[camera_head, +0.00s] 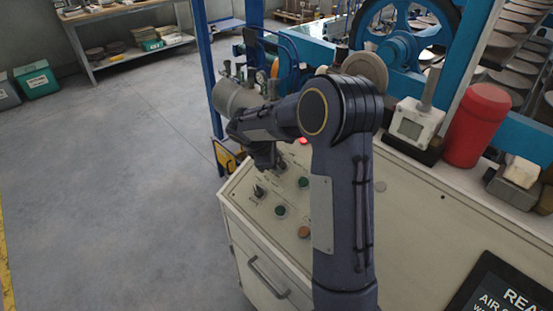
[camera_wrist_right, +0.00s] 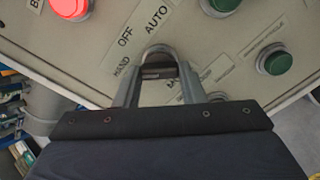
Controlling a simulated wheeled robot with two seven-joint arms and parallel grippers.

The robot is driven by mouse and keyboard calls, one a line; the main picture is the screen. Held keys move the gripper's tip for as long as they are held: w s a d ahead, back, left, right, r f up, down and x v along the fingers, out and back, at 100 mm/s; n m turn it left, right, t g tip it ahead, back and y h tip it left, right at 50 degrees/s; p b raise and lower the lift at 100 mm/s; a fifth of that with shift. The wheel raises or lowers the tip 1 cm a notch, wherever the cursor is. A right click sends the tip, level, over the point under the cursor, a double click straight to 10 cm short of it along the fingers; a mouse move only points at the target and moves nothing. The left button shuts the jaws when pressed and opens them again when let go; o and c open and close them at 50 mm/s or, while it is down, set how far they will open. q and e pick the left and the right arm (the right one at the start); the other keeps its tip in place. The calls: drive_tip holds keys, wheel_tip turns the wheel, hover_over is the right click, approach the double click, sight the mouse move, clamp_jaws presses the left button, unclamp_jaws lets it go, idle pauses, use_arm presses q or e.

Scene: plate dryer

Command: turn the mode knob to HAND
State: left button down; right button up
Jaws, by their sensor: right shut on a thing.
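The mode knob (camera_wrist_right: 158,50) shows in the right wrist view as a grey rounded rim with a dark middle, on the cream panel. The labels HAND, OFF and AUTO run around it from lower left to upper right. My right gripper (camera_wrist_right: 159,76) has one finger on each side of the knob and is shut on it. Which label the knob points to cannot be made out. In the head view my right gripper (camera_head: 267,160) is over the far part of the control panel (camera_head: 240,192), and the arm hides the mode knob. My left gripper is not in view.
In the wrist view a red button (camera_wrist_right: 70,6) and a green button (camera_wrist_right: 275,60) are near the knob. In the head view another black knob (camera_head: 258,191), green buttons (camera_head: 280,211) and an orange button (camera_head: 304,232) are on the panel. A red cylinder (camera_head: 476,125) stands at right.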

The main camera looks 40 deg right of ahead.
idle(0.3)
drive_tip(key=o, duration=1)
drive_tip(key=b+v, duration=0.1)
drive_tip(key=v, duration=0.7)
